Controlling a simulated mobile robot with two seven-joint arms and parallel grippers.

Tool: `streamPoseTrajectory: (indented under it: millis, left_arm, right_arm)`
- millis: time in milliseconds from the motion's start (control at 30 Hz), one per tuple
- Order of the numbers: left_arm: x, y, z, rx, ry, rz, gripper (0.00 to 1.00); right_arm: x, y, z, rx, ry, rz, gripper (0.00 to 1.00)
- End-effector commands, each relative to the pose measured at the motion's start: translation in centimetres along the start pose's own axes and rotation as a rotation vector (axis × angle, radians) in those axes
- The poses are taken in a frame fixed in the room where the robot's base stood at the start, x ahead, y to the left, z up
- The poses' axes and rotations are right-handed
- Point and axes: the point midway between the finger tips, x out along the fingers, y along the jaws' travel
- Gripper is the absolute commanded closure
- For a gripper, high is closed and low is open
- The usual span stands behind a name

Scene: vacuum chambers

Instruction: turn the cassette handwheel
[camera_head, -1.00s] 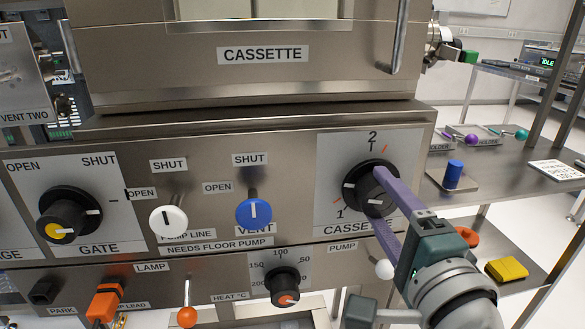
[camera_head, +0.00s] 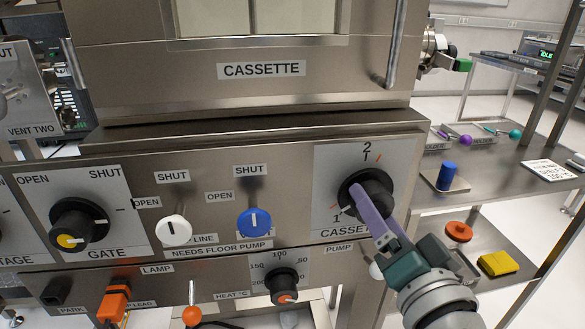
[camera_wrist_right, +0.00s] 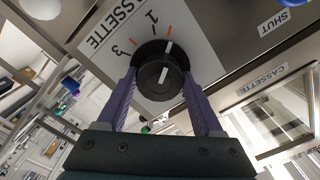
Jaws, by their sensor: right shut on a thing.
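The cassette handwheel (camera_head: 375,181) is a round black knob with white pointer lines, on a pale plate (camera_head: 395,158) at the right of the steel front panel. In the head view a white line on its rim lies close to the orange mark by 1, at the lower left; 2 is at the top. My right gripper (camera_head: 370,195), with purple fingers, is shut on the handwheel. In the right wrist view the fingers straddle the handwheel (camera_wrist_right: 158,84), one on each side, and its white line points near 1. In the head view the gripper hides part of it. My left gripper is not in view.
A blue knob (camera_head: 254,222), a white knob (camera_head: 173,230) and the gate knob (camera_head: 78,226) are left of the handwheel. The heat knob (camera_head: 283,287) is below. A vertical bar handle (camera_head: 396,45) hangs above. A steel shelf (camera_head: 500,175) with small items stands right.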

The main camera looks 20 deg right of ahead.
Motion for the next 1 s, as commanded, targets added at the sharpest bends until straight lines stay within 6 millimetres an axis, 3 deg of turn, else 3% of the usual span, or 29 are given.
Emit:
streamPoseTrajectory:
  millis: [700, 733, 1000]
  left_arm:
    - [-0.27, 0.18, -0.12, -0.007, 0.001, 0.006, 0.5]
    - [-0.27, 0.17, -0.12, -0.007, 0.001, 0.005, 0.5]
    - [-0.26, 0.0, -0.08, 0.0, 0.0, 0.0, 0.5]
  right_arm:
    - [0.04, -0.08, -0.08, -0.073, 0.003, -0.002, 0.87]
    - [0.04, -0.08, -0.08, -0.073, 0.003, -0.002, 0.29]
    - [0.03, -0.04, -0.04, -0.072, 0.002, -0.001, 0.02]
